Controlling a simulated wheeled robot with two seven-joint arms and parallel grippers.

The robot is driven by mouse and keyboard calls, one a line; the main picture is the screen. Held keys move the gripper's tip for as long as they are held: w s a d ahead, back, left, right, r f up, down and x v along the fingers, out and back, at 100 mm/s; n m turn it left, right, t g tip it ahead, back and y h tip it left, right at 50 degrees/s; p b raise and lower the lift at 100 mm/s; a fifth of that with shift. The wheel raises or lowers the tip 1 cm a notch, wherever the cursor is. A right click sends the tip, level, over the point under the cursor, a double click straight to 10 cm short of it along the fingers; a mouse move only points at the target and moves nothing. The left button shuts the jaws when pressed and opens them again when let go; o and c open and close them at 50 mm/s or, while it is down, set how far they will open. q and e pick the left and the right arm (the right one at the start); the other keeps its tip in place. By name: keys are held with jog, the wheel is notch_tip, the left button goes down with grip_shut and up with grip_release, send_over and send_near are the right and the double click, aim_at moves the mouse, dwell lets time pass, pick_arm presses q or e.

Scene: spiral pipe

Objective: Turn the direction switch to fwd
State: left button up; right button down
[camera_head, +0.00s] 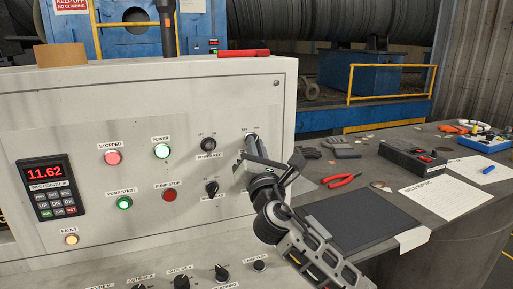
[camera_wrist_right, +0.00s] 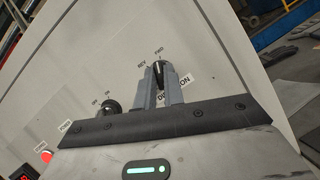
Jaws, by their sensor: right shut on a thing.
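The direction switch (camera_wrist_right: 158,72) is a black knob on the grey panel, with REV and FWD labels above it in the right wrist view. Its DIRECTION label is partly covered by a finger. My right gripper (camera_wrist_right: 160,87) is shut on this knob, with one grey finger on each side. The knob's upper end seems to lean toward FWD, but its exact setting is hard to tell. My left gripper is not in view.
A display (camera_head: 46,173) reads 11.62. To the right, the table holds red pliers (camera_head: 344,181) and a black mat (camera_head: 360,218).

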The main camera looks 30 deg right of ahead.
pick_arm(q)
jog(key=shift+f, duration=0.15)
pick_arm(e)
jog(key=shift+m+g+h, duration=0.3)
jog(key=shift+m+h, duration=0.2)
jog(key=shift+m, duration=0.4)
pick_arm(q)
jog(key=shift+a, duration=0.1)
pick_arm(e)
jog(key=c, duration=1.5)
grip_release()
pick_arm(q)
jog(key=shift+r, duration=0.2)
